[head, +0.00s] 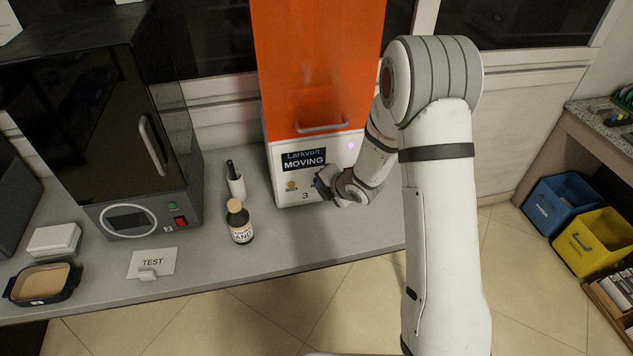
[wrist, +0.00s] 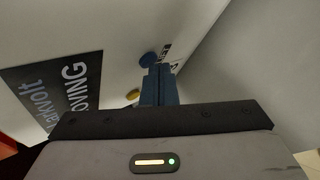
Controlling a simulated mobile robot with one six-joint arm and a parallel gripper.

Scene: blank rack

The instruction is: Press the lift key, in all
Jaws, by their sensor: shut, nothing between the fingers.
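The orange-hooded machine (head: 318,65) stands on the bench with a white front panel (head: 283,203). Its dark display (head: 304,159) reads "Larkvolt MOVING"; the display (wrist: 55,95) fills the left of the wrist view. A yellow round key (head: 291,186) sits below the display and also shows in the wrist view (wrist: 133,94). A blue round key (wrist: 147,59) with small black lettering beside it shows just past my fingertips. My gripper (head: 321,184) is shut and empty at the panel's lower right. Its blue fingers (wrist: 160,72) point at the panel by the blue key; contact cannot be told.
A brown bottle (head: 239,222) and a white bottle with a black top (head: 235,181) stand left of the machine. Blue (head: 560,203) and yellow (head: 598,240) bins are at right.

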